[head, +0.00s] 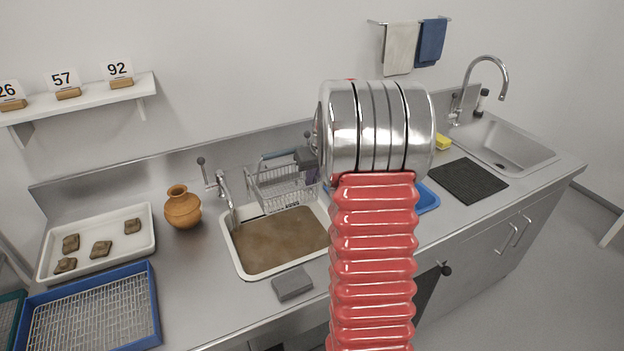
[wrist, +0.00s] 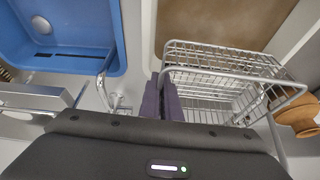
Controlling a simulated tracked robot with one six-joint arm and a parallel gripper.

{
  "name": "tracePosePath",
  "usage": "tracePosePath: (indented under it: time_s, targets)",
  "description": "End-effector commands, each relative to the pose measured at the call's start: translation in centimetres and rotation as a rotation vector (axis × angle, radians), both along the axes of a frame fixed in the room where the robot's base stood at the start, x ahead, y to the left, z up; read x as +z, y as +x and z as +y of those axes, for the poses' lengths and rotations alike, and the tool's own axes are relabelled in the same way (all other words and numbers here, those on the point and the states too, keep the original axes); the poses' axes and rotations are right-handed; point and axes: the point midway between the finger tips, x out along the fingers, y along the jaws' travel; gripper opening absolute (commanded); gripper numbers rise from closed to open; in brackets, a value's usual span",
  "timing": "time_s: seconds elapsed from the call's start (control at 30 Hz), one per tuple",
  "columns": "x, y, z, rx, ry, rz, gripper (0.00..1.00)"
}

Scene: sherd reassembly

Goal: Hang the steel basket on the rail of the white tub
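The steel wire basket (head: 282,186) is at the back right of the white tub (head: 229,254), which holds brown water. My gripper (wrist: 161,82) has its two dark fingers close together at the basket's side rim, and appears shut on that wire. In the wrist view the basket (wrist: 225,88) lies to the right of the fingers, with brown water beyond it. In the head view my arm hides most of the gripper and the tub's right side. I cannot make out the tub's rail clearly, or whether the basket touches it.
A tap (head: 226,190) and an orange-brown pot (head: 182,208) stand left of the basket. A blue basin (wrist: 62,62) lies on the other side. A grey block (head: 292,284) sits in front of the tub. A white tray (head: 143,245) with several sherds is at far left.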

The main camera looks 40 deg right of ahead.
Motion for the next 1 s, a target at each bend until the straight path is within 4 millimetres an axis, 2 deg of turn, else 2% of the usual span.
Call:
tracePosePath:
  time_s: [0.37, 0.4, 0.7, 1.0]
  targets:
    - [0.07, 0.08, -0.04, -0.003, 0.0, -0.003, 0.0]
    - [0.07, 0.08, -0.04, -0.003, 0.0, -0.003, 0.05]
    - [0.04, 0.04, -0.01, -0.001, 0.0, -0.001, 0.25]
    - [0.14, -0.05, 0.02, -0.001, 0.0, 0.0, 0.25]
